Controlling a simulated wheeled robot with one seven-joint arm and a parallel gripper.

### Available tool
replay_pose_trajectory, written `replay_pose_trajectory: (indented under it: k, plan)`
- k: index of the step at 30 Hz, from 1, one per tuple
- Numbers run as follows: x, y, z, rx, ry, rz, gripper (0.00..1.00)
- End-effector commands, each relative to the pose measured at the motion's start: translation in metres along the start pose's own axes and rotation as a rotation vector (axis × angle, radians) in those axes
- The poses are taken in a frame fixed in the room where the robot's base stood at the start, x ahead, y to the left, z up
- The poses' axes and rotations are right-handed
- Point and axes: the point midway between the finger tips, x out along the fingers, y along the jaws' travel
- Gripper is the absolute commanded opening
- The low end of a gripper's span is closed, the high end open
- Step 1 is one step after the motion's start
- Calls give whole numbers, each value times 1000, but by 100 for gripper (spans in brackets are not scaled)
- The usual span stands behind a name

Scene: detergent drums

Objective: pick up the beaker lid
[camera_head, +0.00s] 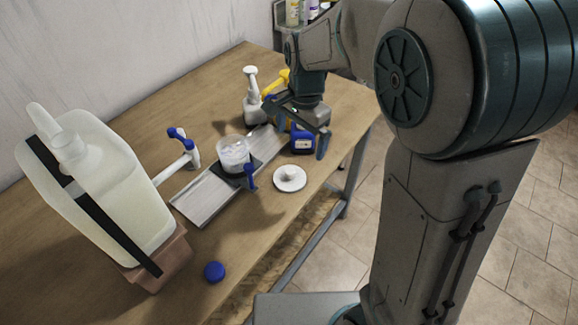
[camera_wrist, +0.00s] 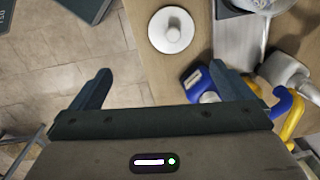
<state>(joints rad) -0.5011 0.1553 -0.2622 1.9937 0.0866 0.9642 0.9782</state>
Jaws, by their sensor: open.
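The beaker lid (camera_head: 290,178) is a round white disc with a small raised knob. It lies flat on the wooden table near its front edge, and it also shows at the top of the wrist view (camera_wrist: 172,29). The clear beaker (camera_head: 233,155) stands on a dark square plate, to the left of the lid. My gripper (camera_head: 296,121) is open and empty, above the table beyond the lid. In the wrist view its two fingers (camera_wrist: 166,88) are spread wide, and the lid is ahead of them, not between them.
A blue bottle (camera_head: 302,143) stands below my gripper, close to the right finger in the wrist view. A white bottle (camera_head: 252,105) stands behind. A large jug (camera_head: 100,190) in a brown holder and a blue cap (camera_head: 214,271) are at left.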

Motion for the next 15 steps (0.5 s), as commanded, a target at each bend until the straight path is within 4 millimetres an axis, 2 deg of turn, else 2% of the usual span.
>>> replay_pose_trajectory:
  k: [1, 3, 6, 11, 15]
  plan:
    - [8, -12, 2, 32, 2, 16, 100]
    - [15, -23, 3, 78, 5, 30, 100]
    - [21, -33, 4, 121, 10, 42, 100]
    - [39, -36, 4, 144, 10, 50, 100]
    - [67, -34, 4, 144, 11, 51, 100]
